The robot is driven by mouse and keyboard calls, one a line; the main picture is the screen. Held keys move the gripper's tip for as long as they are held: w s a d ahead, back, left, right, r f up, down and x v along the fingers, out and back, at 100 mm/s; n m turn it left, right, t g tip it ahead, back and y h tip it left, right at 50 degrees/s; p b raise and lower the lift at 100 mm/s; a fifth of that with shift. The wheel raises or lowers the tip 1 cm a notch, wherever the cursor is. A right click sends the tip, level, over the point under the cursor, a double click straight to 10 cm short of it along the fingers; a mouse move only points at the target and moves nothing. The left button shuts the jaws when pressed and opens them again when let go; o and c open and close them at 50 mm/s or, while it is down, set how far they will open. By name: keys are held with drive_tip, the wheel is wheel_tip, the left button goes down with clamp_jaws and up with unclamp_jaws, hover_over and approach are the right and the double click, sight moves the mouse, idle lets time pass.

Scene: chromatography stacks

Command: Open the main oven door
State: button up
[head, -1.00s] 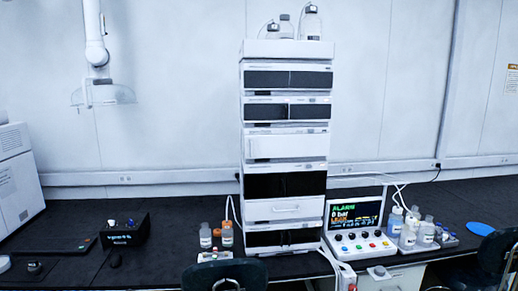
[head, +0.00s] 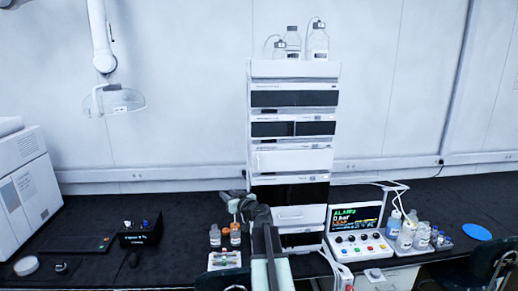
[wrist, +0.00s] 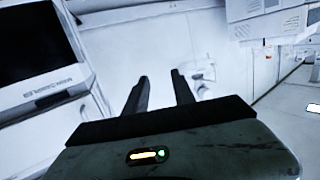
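The tall white instrument stack (head: 294,70) stands on the black bench in the head view. Its plain white front panel (head: 295,160) at mid-height looks like a closed door. No label is readable, so I cannot confirm it is the main oven door. A lower white panel (head: 300,217) has a horizontal handle and is also closed. My gripper shows in the wrist view (wrist: 161,80) with two dark fingers apart and nothing between them. In the head view my arm stands in front of the stack's lower left side and hides part of it. Its fingertips are unclear there.
Small bottles (head: 215,236) stand left of my arm. A control box with a screen (head: 357,220) and more bottles (head: 406,234) are right of the stack. Glass bottles (head: 318,43) stand on top. A chair (head: 220,280) is at the front edge.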

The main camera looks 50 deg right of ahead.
drive_tip(key=s+d+r+m+h+p, duration=0.1)
drive_tip(key=s+d+r+m+h, duration=0.2)
drive_tip(key=d, duration=0.4)
drive_tip(key=s+d+r+h+p, duration=0.1)
drive_tip(key=s+d+r+h, duration=0.25)
drive_tip(key=d, duration=0.35)
drive_tip(key=x, duration=0.7)
drive_tip(key=shift+w+d+f+y, duration=0.15)
drive_tip(key=shift+w+f+y, duration=0.1)
drive_tip(key=shift+y, duration=0.2)
clamp_jaws()
